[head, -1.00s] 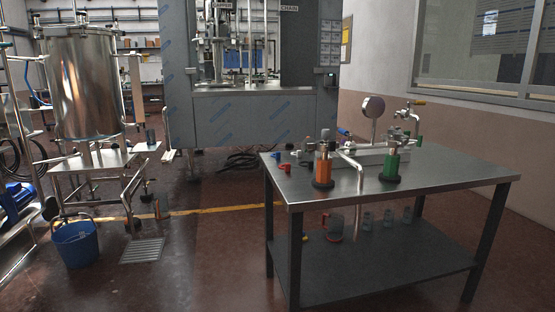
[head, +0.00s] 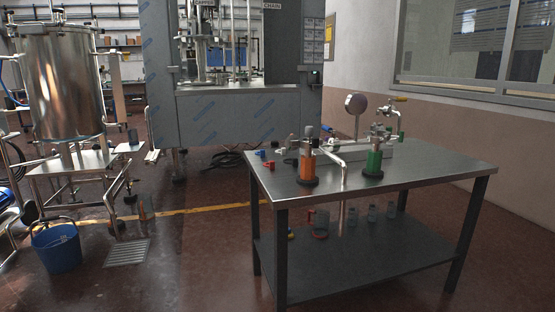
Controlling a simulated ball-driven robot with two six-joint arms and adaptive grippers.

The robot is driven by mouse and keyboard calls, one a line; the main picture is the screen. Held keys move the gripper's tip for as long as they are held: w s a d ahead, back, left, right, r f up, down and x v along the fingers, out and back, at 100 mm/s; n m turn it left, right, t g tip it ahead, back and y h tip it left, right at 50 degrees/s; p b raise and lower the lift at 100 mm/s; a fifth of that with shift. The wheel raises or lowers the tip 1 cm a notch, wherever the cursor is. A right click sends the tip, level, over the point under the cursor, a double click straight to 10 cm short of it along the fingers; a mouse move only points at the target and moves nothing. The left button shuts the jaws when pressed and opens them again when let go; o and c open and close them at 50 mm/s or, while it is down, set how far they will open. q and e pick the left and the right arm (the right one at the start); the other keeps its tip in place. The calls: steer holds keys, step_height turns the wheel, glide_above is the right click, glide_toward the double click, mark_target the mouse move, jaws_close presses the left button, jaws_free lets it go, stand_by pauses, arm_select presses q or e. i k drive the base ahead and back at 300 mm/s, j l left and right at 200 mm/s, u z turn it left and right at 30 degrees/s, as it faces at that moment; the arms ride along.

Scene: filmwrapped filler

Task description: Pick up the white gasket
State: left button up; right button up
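I cannot make out a white gasket in the head view. A steel-topped table (head: 420,170) stands at the right with several fittings on it. Among them are an orange-bodied fitting (head: 306,164) and a green-bodied fitting (head: 374,161), both upright on dark round bases. Small red (head: 270,167) and blue (head: 262,154) pieces lie near the table's left edge. The gasket may be too small to tell or hidden behind the fittings. Neither of my grippers is in view.
The table's lower shelf (head: 350,262) holds several small jars and a red-based item (head: 320,222). A blue bucket (head: 56,248) and a steel tank (head: 60,85) stand at the left. A large wrapped machine (head: 225,118) stands behind.

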mark_target(283, 150)
steer(key=i+j+z, duration=0.1)
steer(key=i+j, duration=0.4)
steer(key=i+j+z, duration=0.1)
steer(key=i+j, duration=0.35)
steer(key=j, duration=0.2)
